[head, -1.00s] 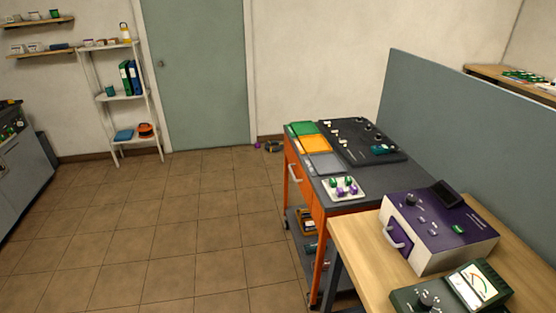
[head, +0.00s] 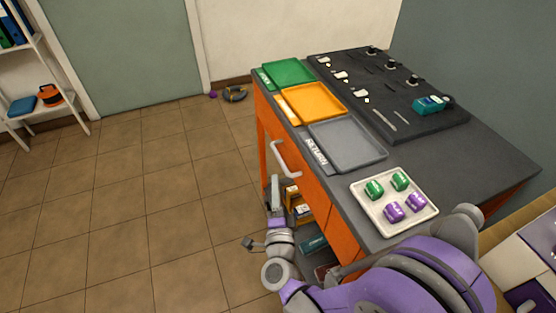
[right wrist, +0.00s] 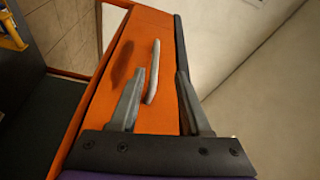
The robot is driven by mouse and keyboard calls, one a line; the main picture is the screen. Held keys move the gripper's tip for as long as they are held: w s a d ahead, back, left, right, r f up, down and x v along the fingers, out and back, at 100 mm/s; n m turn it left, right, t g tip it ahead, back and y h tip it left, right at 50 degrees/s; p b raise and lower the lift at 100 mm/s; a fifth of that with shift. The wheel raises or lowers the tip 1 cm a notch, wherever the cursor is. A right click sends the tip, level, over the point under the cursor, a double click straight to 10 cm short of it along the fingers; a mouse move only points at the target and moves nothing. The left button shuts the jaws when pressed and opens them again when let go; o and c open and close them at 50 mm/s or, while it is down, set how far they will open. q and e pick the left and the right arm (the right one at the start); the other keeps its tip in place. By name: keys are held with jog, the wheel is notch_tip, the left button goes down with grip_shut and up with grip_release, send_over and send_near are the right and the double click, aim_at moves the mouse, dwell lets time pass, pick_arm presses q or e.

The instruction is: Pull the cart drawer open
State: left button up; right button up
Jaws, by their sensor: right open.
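The orange cart (head: 341,243) stands at the right in the head view, with a dark top. Its orange drawer front (head: 312,195) looks flush with the cart side. The pale bar handle (head: 286,160) is on that front. My right gripper (head: 272,194) is low beside the cart, below the handle in the picture. In the right wrist view my open right gripper (right wrist: 161,76) faces the orange front (right wrist: 120,90). The pale handle (right wrist: 152,72) shows between the two fingers, and the gap looks empty. Whether a finger touches it I cannot tell. My left gripper is out of view.
Green (head: 287,73), orange (head: 313,103) and grey (head: 347,144) trays lie on the cart top. A white tray (head: 375,216) holds several green and purple pieces. A dark board (head: 388,98) is behind them. The tiled floor (head: 150,200) left of the cart is clear.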

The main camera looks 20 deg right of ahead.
aim_at(280, 157)
jog(key=shift+m+h, duration=0.3)
jog(key=shift+m, duration=0.3)
jog(key=x, duration=0.7)
jog(key=d+f+x, duration=0.1)
jog(key=x, duration=0.3)
jog(key=shift+s+b, duration=0.1)
jog(key=shift+b, duration=0.2)
jog(key=shift+c, duration=0.3)
grip_shut()
jog(key=shift+a, duration=0.1)
